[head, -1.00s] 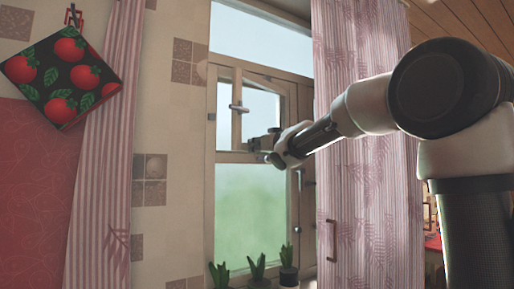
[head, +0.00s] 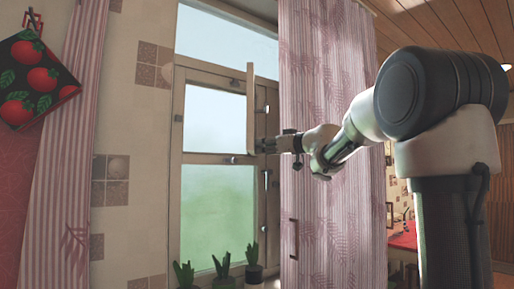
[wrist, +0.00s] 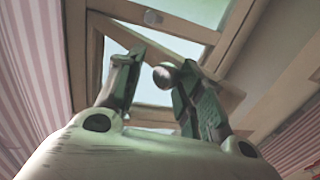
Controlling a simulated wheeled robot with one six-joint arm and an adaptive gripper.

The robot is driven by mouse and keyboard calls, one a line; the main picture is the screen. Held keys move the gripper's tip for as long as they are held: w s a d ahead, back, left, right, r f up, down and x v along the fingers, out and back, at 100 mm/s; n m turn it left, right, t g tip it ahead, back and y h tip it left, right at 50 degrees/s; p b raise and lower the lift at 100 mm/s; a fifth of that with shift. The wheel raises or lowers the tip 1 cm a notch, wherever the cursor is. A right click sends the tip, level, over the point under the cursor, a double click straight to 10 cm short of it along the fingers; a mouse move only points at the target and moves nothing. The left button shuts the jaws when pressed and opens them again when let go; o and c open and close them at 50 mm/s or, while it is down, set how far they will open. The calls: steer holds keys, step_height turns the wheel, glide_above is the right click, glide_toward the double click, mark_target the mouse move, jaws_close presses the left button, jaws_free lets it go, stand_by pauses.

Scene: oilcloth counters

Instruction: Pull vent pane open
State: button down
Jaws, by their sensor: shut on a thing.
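The vent pane (head: 250,105) is a narrow light wooden frame in the upper part of the window. In the head view it stands swung out, almost edge-on, with the bright opening (head: 212,120) clear to its left. My gripper (head: 261,146) is at the pane's lower end, reaching in from the right, shut on the pane. The exact contact is partly hidden by the fingers.
A fixed lower pane (head: 218,215) sits below the opening, with several potted plants (head: 222,268) at the sill. A striped pink curtain (head: 330,200) hangs just right of the window, behind my arm. Another curtain (head: 70,190) and a tomato-print cloth (head: 32,75) hang left.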

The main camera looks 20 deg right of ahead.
steer(key=c, duration=2.2)
jaws_free()
steer(key=shift+d+r+h, duration=0.15)
steer(key=shift+d, duration=0.45)
steer(key=shift+d+r+h, duration=0.15)
steer(key=shift+d, duration=0.4)
steer(key=shift+w, duration=0.1)
steer(key=o, duration=1)
steer(key=shift+w+f, duration=0.1)
steer(key=shift+w, duration=0.05)
steer(key=v, duration=1.2)
steer(key=shift+f, duration=0.35)
